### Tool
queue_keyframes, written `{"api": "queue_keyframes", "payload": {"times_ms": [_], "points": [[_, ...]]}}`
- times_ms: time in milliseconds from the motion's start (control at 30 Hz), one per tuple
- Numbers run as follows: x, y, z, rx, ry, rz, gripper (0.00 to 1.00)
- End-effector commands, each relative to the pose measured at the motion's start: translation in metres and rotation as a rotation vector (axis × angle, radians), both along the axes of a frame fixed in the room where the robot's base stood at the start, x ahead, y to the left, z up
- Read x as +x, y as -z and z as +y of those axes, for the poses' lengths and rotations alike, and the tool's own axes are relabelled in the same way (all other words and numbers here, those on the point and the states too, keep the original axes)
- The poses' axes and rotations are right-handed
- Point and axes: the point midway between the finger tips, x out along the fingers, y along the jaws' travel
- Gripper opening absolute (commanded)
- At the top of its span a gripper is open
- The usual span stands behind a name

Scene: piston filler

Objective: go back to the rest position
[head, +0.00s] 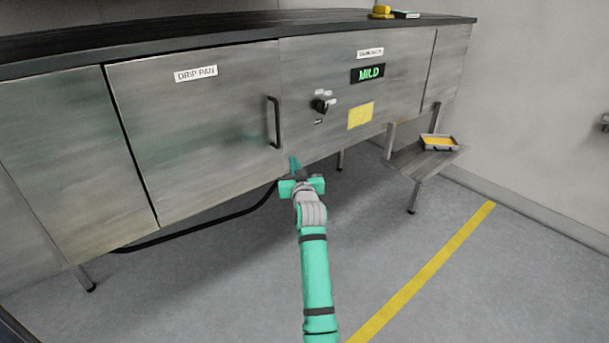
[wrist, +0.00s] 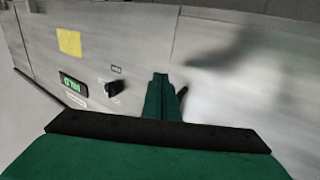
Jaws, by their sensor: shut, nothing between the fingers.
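My gripper (head: 295,165) is at the end of my green arm, in front of the lower edge of the metal cabinet (head: 190,130). Its fingers are together and nothing shows between them. In the wrist view the shut fingers (wrist: 160,82) point toward the cabinet front. I cannot tell whether the fingertips touch the panel. The black knob (head: 320,105) is above and right of the gripper in the head view; it also shows in the wrist view (wrist: 114,88). The lit green display (head: 368,73) appears to read "MILD".
The "DRIP PAN" door (head: 190,110) is closed, with a black vertical handle (head: 274,122) close above my gripper. A yellow note (head: 360,116) is on the panel. A low bench (head: 408,163) with a tray (head: 453,143) stands at right. Open floor with a yellow line (head: 430,265) lies in front.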

Motion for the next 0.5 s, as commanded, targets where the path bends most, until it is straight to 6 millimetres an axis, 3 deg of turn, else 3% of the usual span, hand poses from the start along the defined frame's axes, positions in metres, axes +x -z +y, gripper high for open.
{"api": "queue_keyframes", "payload": {"times_ms": [33,200,500], "points": [[-0.009,0.001,-0.009,0.001,0.003,0.001,0.00],[-0.034,0.002,-0.018,0.002,-0.009,0.001,0.00],[-0.055,0.004,-0.029,0.002,-0.016,0.004,0.00]]}}
